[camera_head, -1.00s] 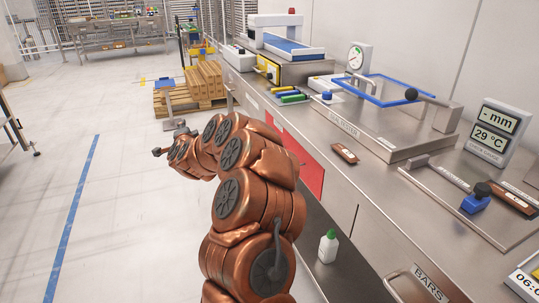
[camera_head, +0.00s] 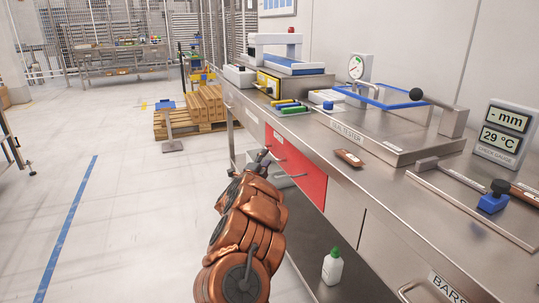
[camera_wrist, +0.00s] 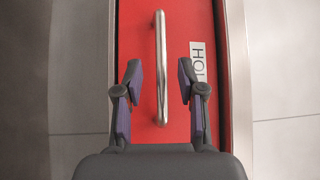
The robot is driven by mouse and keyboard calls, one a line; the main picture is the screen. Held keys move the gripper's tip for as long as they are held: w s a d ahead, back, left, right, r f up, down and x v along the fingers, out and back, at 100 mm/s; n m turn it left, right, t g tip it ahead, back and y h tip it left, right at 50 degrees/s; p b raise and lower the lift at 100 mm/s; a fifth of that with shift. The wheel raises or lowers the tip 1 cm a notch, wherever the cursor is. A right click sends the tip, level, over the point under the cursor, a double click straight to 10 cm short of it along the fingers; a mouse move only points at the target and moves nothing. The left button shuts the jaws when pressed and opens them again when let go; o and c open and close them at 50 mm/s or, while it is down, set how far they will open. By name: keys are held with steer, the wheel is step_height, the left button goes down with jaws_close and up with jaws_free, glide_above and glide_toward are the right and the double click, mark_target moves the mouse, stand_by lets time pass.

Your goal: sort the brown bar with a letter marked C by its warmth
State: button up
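A brown bar (camera_head: 349,158) with a small pale mark lies on the steel bench in front of the coil tester; its letter is too small to read. Another brown bar (camera_head: 525,195) lies at the right, beside the blue block with a black knob. My gripper (camera_head: 262,158) is low at the front of the red drawer (camera_head: 300,168). In the wrist view my gripper (camera_wrist: 160,78) is open, its fingers on either side of the metal handle (camera_wrist: 160,45) and apart from it. The drawer's label (camera_wrist: 197,65) is partly hidden and reads "HO".
The display (camera_head: 504,133) reads "- mm" and 29 °C. The coil tester (camera_head: 350,133) with its blue frame and black-knobbed lever stands on the bench. A drawer labelled BARS (camera_head: 447,288) is at lower right. A green-capped bottle (camera_head: 332,268) stands on the lower shelf.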

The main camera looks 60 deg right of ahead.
steer(key=shift+x, duration=1.8)
steer(key=shift+w+d+r, duration=0.15)
steer(key=shift+d, duration=0.35)
jaws_close()
